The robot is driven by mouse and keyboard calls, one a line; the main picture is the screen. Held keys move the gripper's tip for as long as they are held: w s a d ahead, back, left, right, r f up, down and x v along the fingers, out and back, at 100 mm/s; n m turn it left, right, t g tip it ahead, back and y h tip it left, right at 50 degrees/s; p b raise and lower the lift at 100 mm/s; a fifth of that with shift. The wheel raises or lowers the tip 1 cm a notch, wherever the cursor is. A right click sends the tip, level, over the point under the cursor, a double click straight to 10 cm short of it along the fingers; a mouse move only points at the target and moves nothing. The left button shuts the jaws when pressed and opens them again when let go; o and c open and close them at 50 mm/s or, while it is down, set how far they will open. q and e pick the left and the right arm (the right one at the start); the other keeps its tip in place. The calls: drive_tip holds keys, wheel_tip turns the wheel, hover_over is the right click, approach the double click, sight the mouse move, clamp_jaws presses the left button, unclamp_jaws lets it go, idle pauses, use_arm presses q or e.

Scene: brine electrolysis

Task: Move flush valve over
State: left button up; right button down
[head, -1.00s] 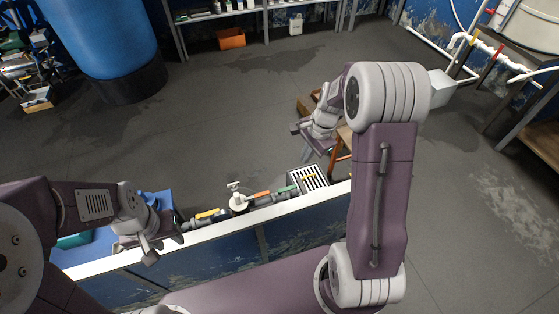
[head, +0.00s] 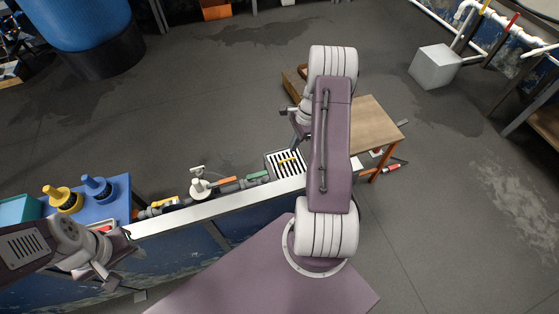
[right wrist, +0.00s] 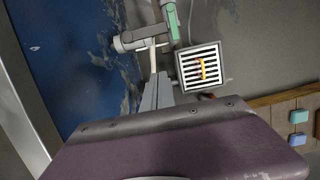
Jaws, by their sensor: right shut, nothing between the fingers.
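A pipe line with coloured valve handles runs along the narrow white-topped bench (head: 215,205). It carries a yellow handle (head: 165,202), an orange handle (head: 222,182) and a green handle (head: 257,176), with a white round fitting (head: 199,187) standing between yellow and orange. I cannot tell which one is the flush valve. The green handle also shows in the right wrist view (right wrist: 173,22). My right gripper (right wrist: 157,88) is shut and empty, near the slatted drain and the pipe's end. My left gripper (head: 108,275) is in front of the bench's left end; its jaws are unclear.
The slatted drain (head: 272,163) at the bench's right end has a yellow piece on it. A blue tray (head: 118,190) with yellow and blue-capped bottles stands at the left. A wooden table (head: 370,125) is beside my right arm. A grey box (head: 434,66) stands on open floor.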

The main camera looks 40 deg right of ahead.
sight(271, 173)
drive_tip(key=w+a+f+b, duration=0.2)
drive_tip(key=a+f+b, duration=0.2)
drive_tip(key=f, duration=0.5)
drive_tip(key=shift+a+f, duration=0.15)
drive_tip(key=shift+a, duration=0.95)
